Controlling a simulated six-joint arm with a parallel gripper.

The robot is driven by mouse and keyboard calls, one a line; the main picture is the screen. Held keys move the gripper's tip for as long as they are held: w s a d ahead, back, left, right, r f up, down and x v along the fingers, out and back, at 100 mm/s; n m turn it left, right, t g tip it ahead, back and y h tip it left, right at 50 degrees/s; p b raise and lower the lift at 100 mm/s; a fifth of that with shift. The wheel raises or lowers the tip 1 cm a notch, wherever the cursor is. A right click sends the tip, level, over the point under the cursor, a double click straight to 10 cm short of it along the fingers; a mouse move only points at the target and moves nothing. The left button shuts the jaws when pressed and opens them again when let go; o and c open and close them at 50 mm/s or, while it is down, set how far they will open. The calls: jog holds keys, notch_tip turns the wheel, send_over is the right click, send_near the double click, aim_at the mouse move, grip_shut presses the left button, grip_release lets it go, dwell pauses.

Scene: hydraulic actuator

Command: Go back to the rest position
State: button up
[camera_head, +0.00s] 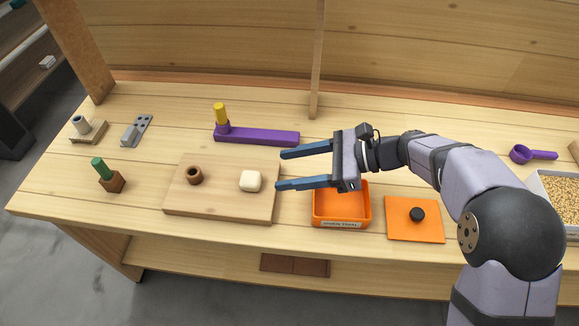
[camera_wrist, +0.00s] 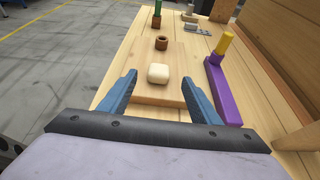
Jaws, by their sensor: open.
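My gripper (camera_head: 279,169) is open and empty, its two blue fingers pointing left above the bench, near the right edge of a wooden board (camera_head: 222,209). In the wrist view the open fingers of my gripper (camera_wrist: 166,73) frame the board and a cream rounded block (camera_wrist: 158,74). This cream block also shows in the head view (camera_head: 250,181), apart from the fingers. A brown ring (camera_head: 194,175) sits on the board left of the block.
A purple bar (camera_head: 265,138) with a yellow peg (camera_head: 220,113) lies behind the board. An orange tray (camera_head: 341,219) stands below my gripper, with an orange plate (camera_head: 400,230) bearing a black knob (camera_head: 417,214) to its right. A green-handled piece (camera_head: 104,174) stands at the left.

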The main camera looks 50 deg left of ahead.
jog(key=w+d+r+n+t+h+p, duration=0.1)
jog(key=w+d+n+t+h+p, duration=0.2)
jog(key=d, duration=0.8)
jog(key=w+d+r+t+h+p, duration=0.15)
jog(key=w+d+p, duration=0.35)
jog(key=d, duration=0.7)
jog(key=s+d+r+n+t+h+p, duration=0.1)
jog(key=d+n+t+h+p, duration=0.1)
jog(key=d, duration=1.1)
jog(key=s+d+r+n+t+h+p, duration=0.1)
jog(key=s+d+n+t+h+p, duration=0.1)
jog(key=d, duration=1.2)
jog(key=shift+d+n+t+h+p, duration=0.25)
jog(key=shift+n+t+h+p, duration=0.3)
jog(key=shift+n+p, duration=0.4)
